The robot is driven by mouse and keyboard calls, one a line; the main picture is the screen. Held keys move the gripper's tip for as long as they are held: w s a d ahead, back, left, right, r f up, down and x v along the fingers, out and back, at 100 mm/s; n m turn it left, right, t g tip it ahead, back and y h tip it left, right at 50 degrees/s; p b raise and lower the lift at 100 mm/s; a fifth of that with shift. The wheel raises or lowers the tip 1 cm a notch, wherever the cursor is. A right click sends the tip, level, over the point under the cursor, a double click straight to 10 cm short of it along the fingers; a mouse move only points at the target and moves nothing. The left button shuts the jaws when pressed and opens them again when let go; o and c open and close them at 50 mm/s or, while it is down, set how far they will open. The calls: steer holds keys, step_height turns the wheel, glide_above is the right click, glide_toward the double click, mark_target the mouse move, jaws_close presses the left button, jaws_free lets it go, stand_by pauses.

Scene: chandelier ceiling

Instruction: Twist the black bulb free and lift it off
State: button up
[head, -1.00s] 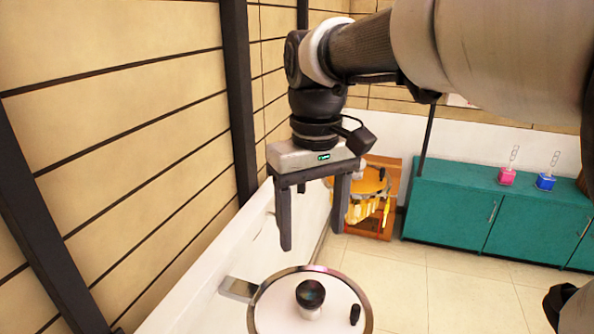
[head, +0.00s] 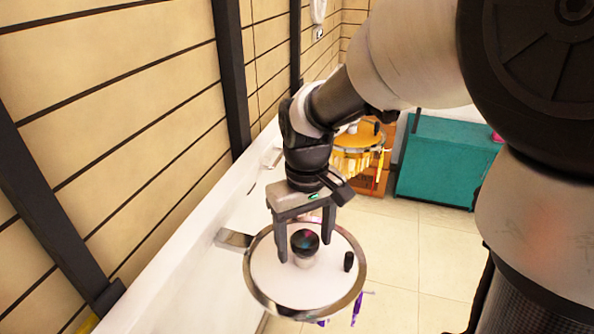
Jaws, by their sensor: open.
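The black bulb (head: 305,242) is a dark glossy ball on a short pale neck. It stands upright on a round white plate with a shiny metal rim (head: 262,292). My gripper (head: 306,254) points down over the plate, open, with one dark finger to the left of the bulb and the other to its right. The fingertips are about level with the bulb in the picture; I cannot tell whether they touch it. A small dark upright piece (head: 348,262) stands on the plate to the right of the bulb.
A metal bracket (head: 234,238) joins the plate to the white ledge (head: 165,275) along the wooden wall. Purple pieces (head: 357,306) hang below the rim. A similar round fixture with yellow hangings (head: 358,150) is behind, near a teal cabinet (head: 445,160). The tiled floor at right is clear.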

steer(key=shift+f, duration=0.1)
steer(key=c, duration=1.1)
steer(key=n, duration=0.3)
steer(key=shift+n+p, duration=0.35)
steer(key=shift+n, duration=0.05)
steer(key=shift+c, duration=0.2)
steer(key=n, duration=0.2)
steer(key=shift+n+p, duration=0.3)
steer(key=shift+p, duration=0.05)
steer(key=shift+n, duration=0.6)
steer(key=shift+n+p, duration=0.55)
steer(key=shift+n, duration=1.15)
steer(key=shift+r, duration=0.3)
